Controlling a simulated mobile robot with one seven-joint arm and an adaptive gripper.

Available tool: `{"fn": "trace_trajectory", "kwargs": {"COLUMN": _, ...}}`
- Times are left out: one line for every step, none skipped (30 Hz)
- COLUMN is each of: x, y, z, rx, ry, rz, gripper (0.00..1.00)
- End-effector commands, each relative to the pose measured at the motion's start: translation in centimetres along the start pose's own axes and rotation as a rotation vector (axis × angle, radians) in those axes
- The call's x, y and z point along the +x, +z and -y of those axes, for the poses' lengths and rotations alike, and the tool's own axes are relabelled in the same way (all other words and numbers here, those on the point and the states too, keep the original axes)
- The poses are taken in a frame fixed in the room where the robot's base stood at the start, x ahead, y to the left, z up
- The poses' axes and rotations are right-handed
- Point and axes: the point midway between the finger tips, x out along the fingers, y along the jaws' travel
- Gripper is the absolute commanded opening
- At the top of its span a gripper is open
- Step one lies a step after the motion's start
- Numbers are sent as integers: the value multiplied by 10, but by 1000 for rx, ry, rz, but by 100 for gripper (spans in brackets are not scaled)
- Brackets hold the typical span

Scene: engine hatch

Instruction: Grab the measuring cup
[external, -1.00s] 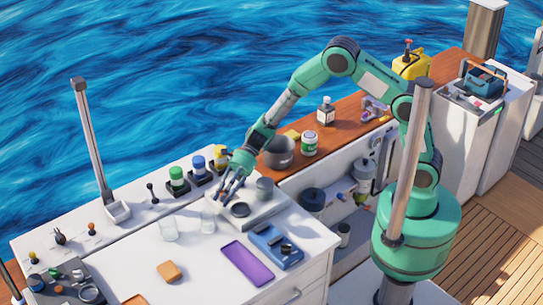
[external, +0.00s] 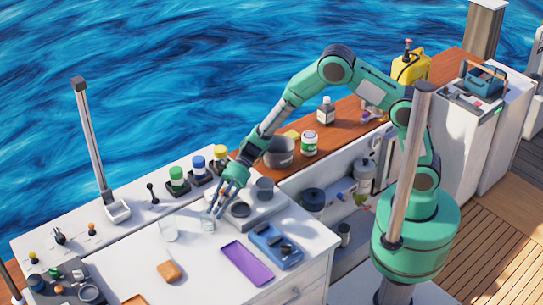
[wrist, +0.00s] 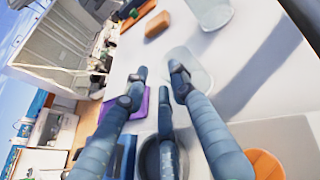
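Two clear containers stand on the white counter, and I cannot tell for sure which is the measuring cup. The nearer one (external: 207,224) is right by my gripper (external: 216,208); the other (external: 168,230) stands to its left. Both show in the wrist view, the nearer (wrist: 190,64) beside the right fingertip and the other (wrist: 211,10) at the top. My gripper (wrist: 160,80) has its fingers spread with nothing between them. The right fingertip overlaps the nearer container's edge; contact cannot be told.
A dark round dish (external: 240,210) and a grey cup (external: 265,189) are right of my gripper. A purple tray (external: 247,263), a blue box (external: 276,246) and an orange-brown block (external: 169,271) lie in front. Coloured bottles (external: 199,166) stand behind.

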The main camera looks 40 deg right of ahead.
Motion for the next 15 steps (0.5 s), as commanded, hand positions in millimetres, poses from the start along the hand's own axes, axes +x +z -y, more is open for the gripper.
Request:
{"fn": "trace_trajectory", "kwargs": {"x": 6, "y": 0, "z": 0, "rx": -1, "ry": 1, "rz": 1, "gripper": 26}}
{"fn": "trace_trajectory", "kwargs": {"x": 8, "y": 0, "z": 0, "rx": -1, "ry": 1, "rz": 1, "gripper": 26}}
{"fn": "trace_trajectory", "kwargs": {"x": 10, "y": 0, "z": 0, "rx": -1, "ry": 1, "rz": 1, "gripper": 26}}
{"fn": "trace_trajectory", "kwargs": {"x": 12, "y": 0, "z": 0, "rx": -1, "ry": 0, "rz": 1, "gripper": 26}}
{"fn": "trace_trajectory", "kwargs": {"x": 12, "y": 1, "z": 0, "rx": -1, "ry": 0, "rz": 1, "gripper": 26}}
{"fn": "trace_trajectory", "kwargs": {"x": 13, "y": 1, "z": 0, "rx": -1, "ry": 0, "rz": 1, "gripper": 26}}
{"fn": "trace_trajectory", "kwargs": {"x": 13, "y": 1, "z": 0, "rx": -1, "ry": 0, "rz": 1, "gripper": 26}}
{"fn": "trace_trajectory", "kwargs": {"x": 13, "y": 1, "z": 0, "rx": -1, "ry": 0, "rz": 1, "gripper": 26}}
{"fn": "trace_trajectory", "kwargs": {"x": 13, "y": 1, "z": 0, "rx": -1, "ry": 0, "rz": 1, "gripper": 26}}
{"fn": "trace_trajectory", "kwargs": {"x": 13, "y": 1, "z": 0, "rx": -1, "ry": 0, "rz": 1, "gripper": 26}}
{"fn": "trace_trajectory", "kwargs": {"x": 13, "y": 1, "z": 0, "rx": -1, "ry": 0, "rz": 1, "gripper": 26}}
{"fn": "trace_trajectory", "kwargs": {"x": 13, "y": 1, "z": 0, "rx": -1, "ry": 0, "rz": 1, "gripper": 26}}
{"fn": "trace_trajectory", "kwargs": {"x": 13, "y": 1, "z": 0, "rx": -1, "ry": 0, "rz": 1, "gripper": 26}}
{"fn": "trace_trajectory", "kwargs": {"x": 13, "y": 1, "z": 0, "rx": -1, "ry": 0, "rz": 1, "gripper": 26}}
{"fn": "trace_trajectory", "kwargs": {"x": 13, "y": 1, "z": 0, "rx": -1, "ry": 0, "rz": 1, "gripper": 26}}
